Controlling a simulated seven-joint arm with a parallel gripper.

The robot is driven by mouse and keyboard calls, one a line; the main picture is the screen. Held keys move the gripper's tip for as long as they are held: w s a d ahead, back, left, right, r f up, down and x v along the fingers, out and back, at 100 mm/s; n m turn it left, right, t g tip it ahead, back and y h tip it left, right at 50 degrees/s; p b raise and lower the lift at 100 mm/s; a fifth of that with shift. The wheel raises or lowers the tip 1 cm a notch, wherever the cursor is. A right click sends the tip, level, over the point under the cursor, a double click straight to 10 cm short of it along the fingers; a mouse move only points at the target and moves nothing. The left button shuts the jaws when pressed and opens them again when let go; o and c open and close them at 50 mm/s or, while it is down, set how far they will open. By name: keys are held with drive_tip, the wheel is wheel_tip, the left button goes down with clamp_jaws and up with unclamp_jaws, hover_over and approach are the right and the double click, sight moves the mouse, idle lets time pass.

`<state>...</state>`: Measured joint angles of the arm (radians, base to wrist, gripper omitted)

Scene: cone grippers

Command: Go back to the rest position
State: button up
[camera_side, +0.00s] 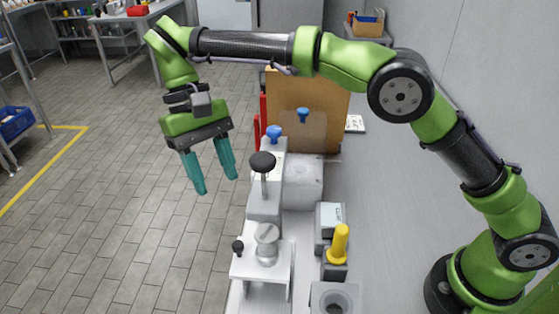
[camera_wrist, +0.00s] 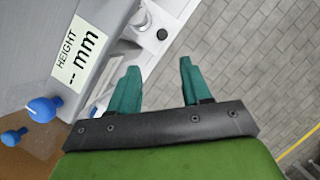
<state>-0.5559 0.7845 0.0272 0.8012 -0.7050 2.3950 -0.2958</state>
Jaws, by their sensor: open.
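My gripper (camera_side: 217,185) is open and empty, with two teal fingers pointing down in the side view. It hangs in the air to the left of the grey measuring station, over the floor side. In the wrist view, my gripper (camera_wrist: 160,75) shows its two fingers apart with nothing between them. The station (camera_side: 264,208) has a black knob (camera_side: 262,162) on a post and a blue knob (camera_side: 274,132) behind it. A metal cylinder (camera_side: 266,243) stands on the station's white plate. In the wrist view, a label (camera_wrist: 77,62) reads "HEIGHT -- mm".
To the right of the station are a yellow peg (camera_side: 339,244) on a dark block, a grey box (camera_side: 331,217) and a round-holed block (camera_side: 334,299). A brown panel (camera_side: 335,95) stands behind. Open floor (camera_side: 110,210) lies to the left of my gripper.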

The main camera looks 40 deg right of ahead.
drive_tip(key=s+d+r+m+t+y, duration=0.1)
drive_tip(key=s+d+r+t+y, duration=0.2)
drive_tip(key=d, duration=0.5)
drive_tip(key=s+d+r+m+t, duration=0.1)
drive_tip(key=d+r+t, duration=0.1)
drive_tip(key=d+r, duration=0.45)
drive_tip(key=s+d+f+m+t, duration=0.1)
drive_tip(key=s+d+f+t, duration=0.2)
drive_tip(key=s+d, duration=0.2)
drive_tip(key=s+d+f+m+t+h, duration=0.1)
drive_tip(key=s+d+f+t, duration=0.2)
drive_tip(key=s+d, duration=0.3)
drive_tip(key=shift+d+f+t, duration=0.3)
drive_tip(key=shift+d+f, duration=0.15)
drive_tip(key=shift+f, duration=0.3)
